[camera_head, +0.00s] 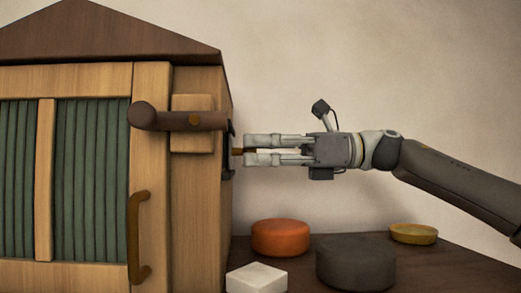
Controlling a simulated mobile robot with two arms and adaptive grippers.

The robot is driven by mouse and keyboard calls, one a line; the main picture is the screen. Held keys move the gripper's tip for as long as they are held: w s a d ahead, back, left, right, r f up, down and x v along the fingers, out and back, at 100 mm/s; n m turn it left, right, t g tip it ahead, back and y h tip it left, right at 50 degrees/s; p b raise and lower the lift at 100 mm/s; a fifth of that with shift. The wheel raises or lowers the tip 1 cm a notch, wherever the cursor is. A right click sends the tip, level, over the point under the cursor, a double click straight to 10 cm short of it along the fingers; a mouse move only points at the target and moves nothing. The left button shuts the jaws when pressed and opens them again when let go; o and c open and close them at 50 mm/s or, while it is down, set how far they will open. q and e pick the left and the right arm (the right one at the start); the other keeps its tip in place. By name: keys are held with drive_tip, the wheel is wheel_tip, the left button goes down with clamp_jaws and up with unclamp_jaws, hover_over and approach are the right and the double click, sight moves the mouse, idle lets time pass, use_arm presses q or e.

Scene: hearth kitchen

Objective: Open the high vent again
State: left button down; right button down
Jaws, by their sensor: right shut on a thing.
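A wooden cabinet (150,88) with a brown peaked roof stands at the left. On its right side, seen nearly edge-on, is a dark fitting (229,172) with a small brown tab (237,152) sticking out. This looks like the vent, but its slots are hidden, so I cannot tell how far open it is. My right gripper (247,151) comes in level from the right. Its fingers are closed around the brown tab, one above and one below. My left gripper is not in view.
The cabinet front has a dark brown latch bar (180,120), a curved handle (134,240) and green slatted panels (90,180). Below my right arm, an orange round block (280,238), a white block (257,277), a dark round block (355,263) and a yellow dish (413,233) stand on the dark top.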

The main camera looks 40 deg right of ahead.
drive_tip(key=c, duration=1.6)
unclamp_jaws()
drive_tip(key=shift+w+d+r, duration=0.1)
drive_tip(key=shift+d+r, duration=0.1)
drive_tip(key=shift+r, duration=0.05)
drive_tip(key=shift+o, duration=1.2)
drive_tip(key=shift+a, duration=0.1)
drive_tip(key=shift+o, duration=0.8)
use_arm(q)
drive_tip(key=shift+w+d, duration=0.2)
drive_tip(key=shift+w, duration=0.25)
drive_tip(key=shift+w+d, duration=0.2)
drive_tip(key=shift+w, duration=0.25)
use_arm(e)
drive_tip(key=v, duration=1.2)
drive_tip(key=shift+f, duration=0.25)
drive_tip(key=shift+w, duration=0.1)
